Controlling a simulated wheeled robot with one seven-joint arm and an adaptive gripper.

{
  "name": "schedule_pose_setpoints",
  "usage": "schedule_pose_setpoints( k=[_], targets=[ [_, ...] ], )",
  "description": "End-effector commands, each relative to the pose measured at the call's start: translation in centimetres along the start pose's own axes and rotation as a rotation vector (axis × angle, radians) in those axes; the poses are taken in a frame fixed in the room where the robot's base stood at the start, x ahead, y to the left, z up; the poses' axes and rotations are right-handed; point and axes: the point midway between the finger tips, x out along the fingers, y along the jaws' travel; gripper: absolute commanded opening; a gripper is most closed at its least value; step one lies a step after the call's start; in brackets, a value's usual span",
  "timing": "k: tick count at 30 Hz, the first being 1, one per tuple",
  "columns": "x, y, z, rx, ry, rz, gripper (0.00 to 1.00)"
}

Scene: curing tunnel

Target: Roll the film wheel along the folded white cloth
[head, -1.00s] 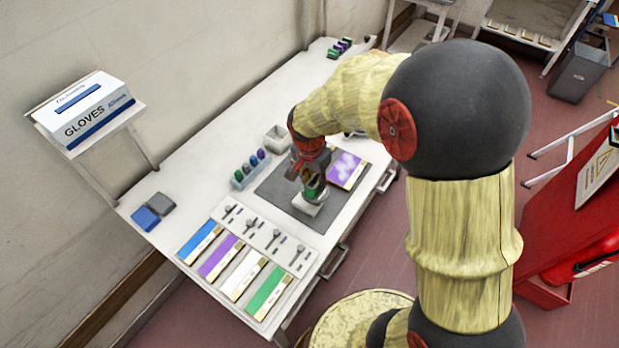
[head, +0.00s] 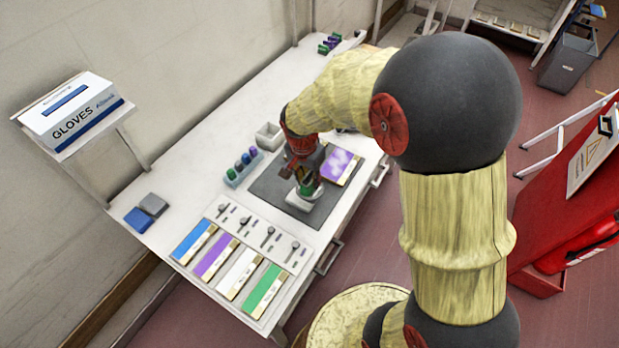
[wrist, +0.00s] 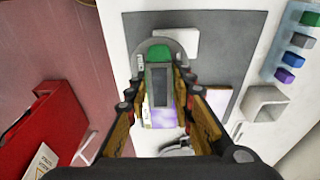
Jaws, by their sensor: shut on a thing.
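My gripper (head: 306,188) is shut on the film wheel, which shows a green part (head: 310,189) between the fingers in the head view. In the wrist view the wheel has a green end (wrist: 160,53) and a grey body, held between both fingers (wrist: 160,75). The folded white cloth (head: 296,202) lies on the grey mat (head: 268,185), directly below the wheel. A white strip of the cloth (wrist: 184,43) also shows beside the wheel in the wrist view. I cannot tell whether the wheel touches the cloth, as its lower edge is partly hidden.
A purple-and-white panel (head: 343,164) lies on the mat's right part. A rack of small colored pieces (head: 243,170) and a white open box (head: 268,136) stand behind the mat. Colored cards, including a green one (head: 264,290), lie at the front. A gloves box (head: 75,113) is at left.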

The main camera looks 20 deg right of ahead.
Motion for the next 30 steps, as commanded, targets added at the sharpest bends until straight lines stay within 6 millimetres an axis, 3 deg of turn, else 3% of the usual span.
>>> schedule_pose_setpoints(
  k=[30],
  targets=[
    [0.91,-0.03,0.11,0.000,0.001,-0.001,0.00]
  ],
)
